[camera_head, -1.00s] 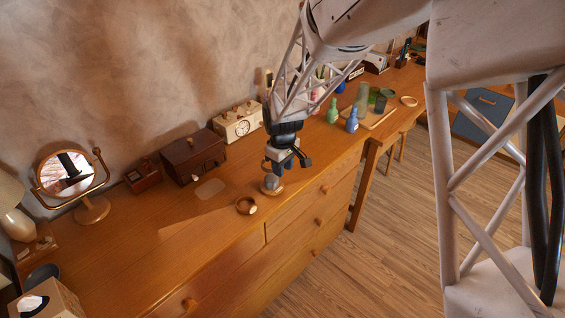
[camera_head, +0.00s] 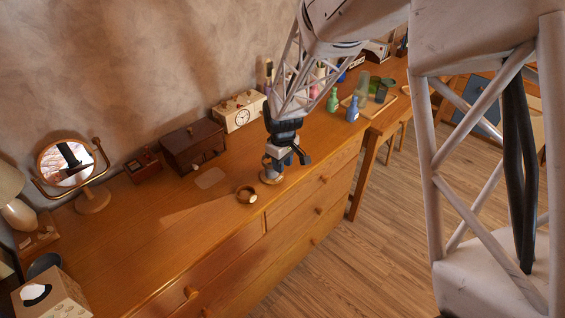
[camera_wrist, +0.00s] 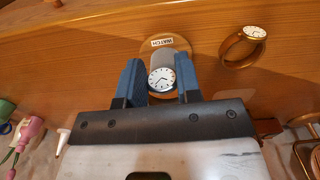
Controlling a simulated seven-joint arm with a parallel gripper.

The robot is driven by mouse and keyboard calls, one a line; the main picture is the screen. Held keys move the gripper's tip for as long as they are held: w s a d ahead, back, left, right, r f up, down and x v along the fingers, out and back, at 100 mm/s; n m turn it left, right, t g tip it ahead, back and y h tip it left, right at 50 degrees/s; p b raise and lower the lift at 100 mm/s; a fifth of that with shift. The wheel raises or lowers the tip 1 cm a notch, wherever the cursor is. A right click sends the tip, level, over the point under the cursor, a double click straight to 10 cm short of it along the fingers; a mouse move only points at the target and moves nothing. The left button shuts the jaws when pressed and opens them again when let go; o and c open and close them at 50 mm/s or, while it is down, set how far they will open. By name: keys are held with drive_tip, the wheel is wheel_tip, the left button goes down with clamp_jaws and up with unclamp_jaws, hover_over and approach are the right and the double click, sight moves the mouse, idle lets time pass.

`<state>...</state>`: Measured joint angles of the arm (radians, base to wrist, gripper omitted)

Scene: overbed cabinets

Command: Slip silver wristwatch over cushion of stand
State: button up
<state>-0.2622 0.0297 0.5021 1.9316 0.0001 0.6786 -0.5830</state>
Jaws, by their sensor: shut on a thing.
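My gripper (camera_wrist: 160,72) has its two blue fingers shut on the silver wristwatch (camera_wrist: 161,79), whose white dial faces the wrist camera. The stand has a round wooden base (camera_wrist: 180,44) marked WATCH and a grey cushion (camera_wrist: 161,57), seen just beyond the dial between the fingers. The watch is at the cushion, but its band is mostly hidden, so I cannot tell how far around the cushion it sits. In the head view my gripper (camera_head: 276,162) is right over the stand base (camera_head: 271,179) and hides the watch.
A gold-brown watch (camera_wrist: 240,47) lies close beside the stand, also in the head view (camera_head: 246,194). A dark wooden box (camera_head: 193,147), a cream clock box (camera_head: 239,112) and a round mirror (camera_head: 68,162) stand along the wall. The dresser's front edge is near.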

drive_tip(key=shift+f, duration=2.65)
idle(1.6)
drive_tip(key=o, duration=1)
drive_tip(key=shift+r, duration=0.1)
wheel_tip(320, 180, up, 8)
drive_tip(key=shift+f, duration=0.25)
idle(0.4)
